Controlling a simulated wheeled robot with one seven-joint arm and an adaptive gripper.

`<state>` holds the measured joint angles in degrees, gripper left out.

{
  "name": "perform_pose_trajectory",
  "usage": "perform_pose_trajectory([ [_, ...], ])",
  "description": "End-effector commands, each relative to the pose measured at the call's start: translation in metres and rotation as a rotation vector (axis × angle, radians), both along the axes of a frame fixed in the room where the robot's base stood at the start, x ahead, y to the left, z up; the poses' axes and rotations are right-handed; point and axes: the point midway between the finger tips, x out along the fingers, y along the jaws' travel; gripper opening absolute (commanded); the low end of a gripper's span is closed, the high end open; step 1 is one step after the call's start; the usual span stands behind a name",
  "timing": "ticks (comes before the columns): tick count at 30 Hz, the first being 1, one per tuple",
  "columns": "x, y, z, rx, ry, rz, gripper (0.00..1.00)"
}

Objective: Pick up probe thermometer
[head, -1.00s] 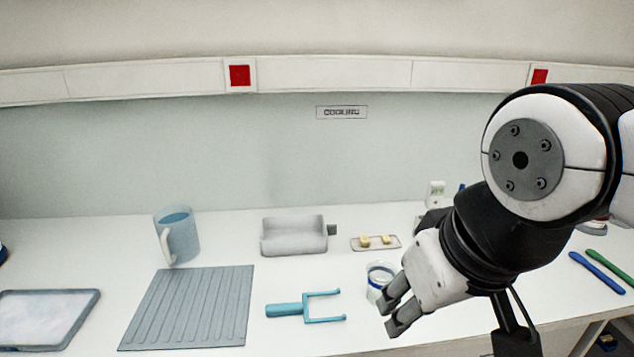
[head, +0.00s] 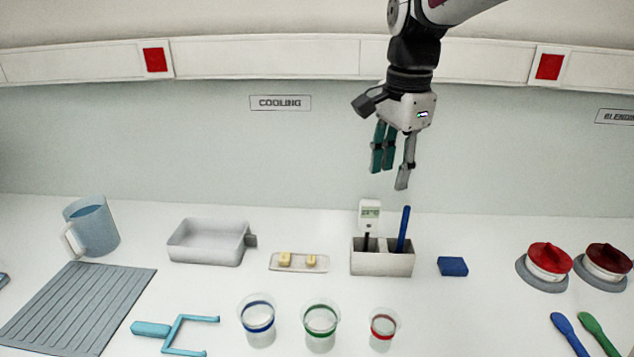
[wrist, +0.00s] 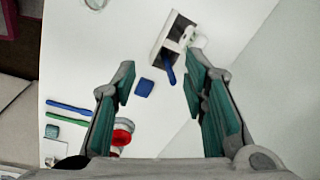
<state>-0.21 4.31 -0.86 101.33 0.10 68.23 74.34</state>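The probe thermometer (head: 369,216) is a white unit with a small display. It stands upright in the left compartment of a grey two-compartment holder (head: 382,263), its thin dark stem going down inside. A blue stick-like tool (head: 403,230) stands tilted in the right compartment. My gripper (head: 390,180) is open and empty, pointing down above the holder and a little right of the thermometer, not touching it. In the wrist view the holder (wrist: 160,48) and the blue tool (wrist: 169,72) show ahead of the spread fingers (wrist: 160,90); the thermometer (wrist: 195,40) is partly hidden by the right finger.
A blue block (head: 453,266) lies right of the holder. A small tray (head: 299,268) with yellow pieces is left of it. Several cups, including a green-banded one (head: 320,328), stand in front. Red-lidded jars (head: 549,262) are at right. The wall (head: 300,160) rises close behind.

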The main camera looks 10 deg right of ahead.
Motion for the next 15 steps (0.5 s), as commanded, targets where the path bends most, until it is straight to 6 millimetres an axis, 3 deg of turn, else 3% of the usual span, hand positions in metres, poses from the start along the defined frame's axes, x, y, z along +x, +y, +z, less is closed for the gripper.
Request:
perform_pose_trajectory([
  [1, 0.016, 0.0, -0.007, 0.008, 0.024, -0.073, 0.4],
  [6, 0.055, 0.0, -0.026, 0.022, 0.073, -0.297, 0.4],
  [15, 0.079, 0.0, -0.046, 0.024, 0.107, -0.457, 0.4],
])
